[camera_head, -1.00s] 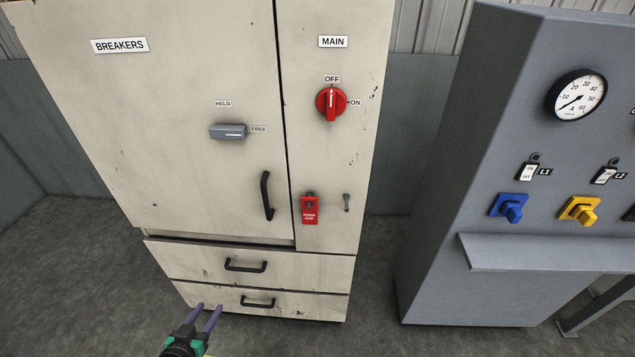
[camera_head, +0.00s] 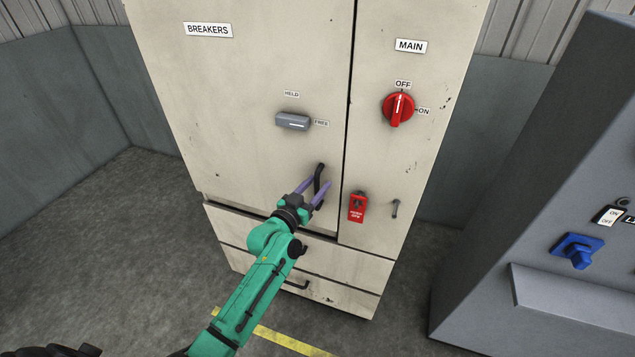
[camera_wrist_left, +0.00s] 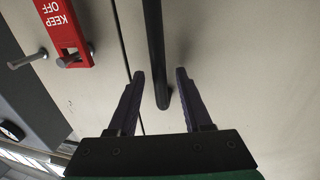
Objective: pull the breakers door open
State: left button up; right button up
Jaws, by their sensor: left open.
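The beige breakers door (camera_head: 240,90) is shut, with a "BREAKERS" label near its top. Its black upright handle (camera_head: 319,178) is at the door's lower right. My left gripper (camera_head: 319,187) is open at the handle, with purple fingers. In the left wrist view the handle (camera_wrist_left: 155,50) runs between the two fingertips (camera_wrist_left: 160,75), apart from both as far as I can see. The grey latch (camera_head: 292,121) on the door lies level, by the "FREE" label. My right gripper is not in view.
Right of the door is the main panel with a red switch (camera_head: 398,109) and a red tag (camera_head: 358,208), close to the handle. Two drawers (camera_head: 340,263) lie below. A grey console (camera_head: 530,200) stands at the right. Open floor (camera_head: 130,230) lies left of the cabinet.

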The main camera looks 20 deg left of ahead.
pick_arm(q)
jog(key=shift+w, duration=0.2)
grip_shut()
dwell(1.3)
